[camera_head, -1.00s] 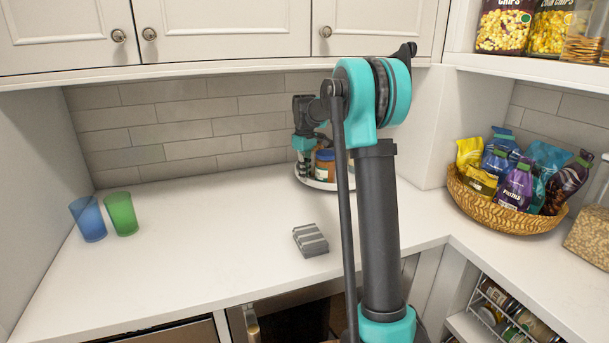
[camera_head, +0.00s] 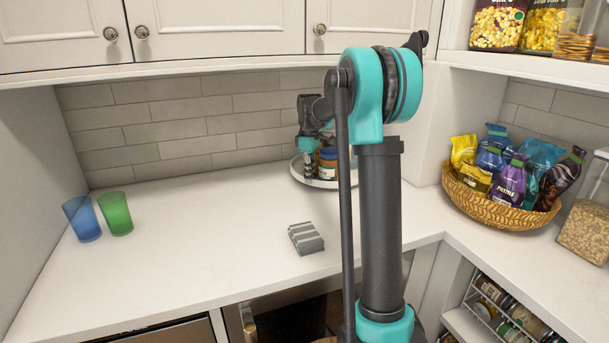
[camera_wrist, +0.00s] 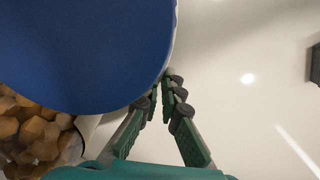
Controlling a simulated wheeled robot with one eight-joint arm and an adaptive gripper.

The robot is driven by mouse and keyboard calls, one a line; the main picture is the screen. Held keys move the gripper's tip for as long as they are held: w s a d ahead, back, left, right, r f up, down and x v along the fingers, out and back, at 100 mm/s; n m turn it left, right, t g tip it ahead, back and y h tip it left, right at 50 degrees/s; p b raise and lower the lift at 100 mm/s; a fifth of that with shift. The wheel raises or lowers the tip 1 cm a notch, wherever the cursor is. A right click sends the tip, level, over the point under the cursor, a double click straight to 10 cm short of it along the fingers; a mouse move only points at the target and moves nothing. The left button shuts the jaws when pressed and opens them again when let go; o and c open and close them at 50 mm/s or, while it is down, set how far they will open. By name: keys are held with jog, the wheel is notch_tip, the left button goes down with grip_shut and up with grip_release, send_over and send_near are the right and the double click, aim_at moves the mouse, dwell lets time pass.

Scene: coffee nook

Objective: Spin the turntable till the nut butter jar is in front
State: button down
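The turntable (camera_head: 325,184) is a pale round tray at the back of the counter, partly hidden by my arm. A jar with a blue lid and a brown-orange body (camera_head: 327,170) stands on it; its label is too small to read, so I cannot tell if it is the nut butter. My gripper (camera_head: 309,177) points down at the turntable's left part, beside this jar. In the wrist view a large blue lid (camera_wrist: 85,50) fills the upper left. My gripper's fingers (camera_wrist: 160,88) come together beside that lid, apparently empty. Contact with the turntable cannot be told.
A container of brown lumps (camera_wrist: 30,135) is beside the blue lid. A grey striped block (camera_head: 306,238) lies on the open counter. Blue (camera_head: 82,219) and green (camera_head: 115,213) cups stand left. A wicker basket of bags (camera_head: 490,210) stands right.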

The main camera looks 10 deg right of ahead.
aim_at(329, 181)
jog(key=shift+s+d+n, duration=0.6)
jog(key=shift+d+n, duration=0.15)
jog(key=shift+d, duration=0.05)
jog(key=shift+s+d+n, duration=0.55)
jog(key=shift+d+n, duration=0.2)
jog(key=shift+d, duration=0.05)
jog(key=shift+s+d+n, duration=0.3)
jog(key=shift+d+n, duration=0.3)
jog(key=shift+d, duration=0.15)
jog(key=shift+s+d+n, duration=0.3)
jog(key=shift+d+n, duration=0.3)
jog(key=shift+d, duration=0.25)
jog(key=c, duration=1.7)
grip_release()
jog(key=shift+c, duration=0.2)
jog(key=shift+r, duration=3.75)
jog(key=shift+s, duration=0.1)
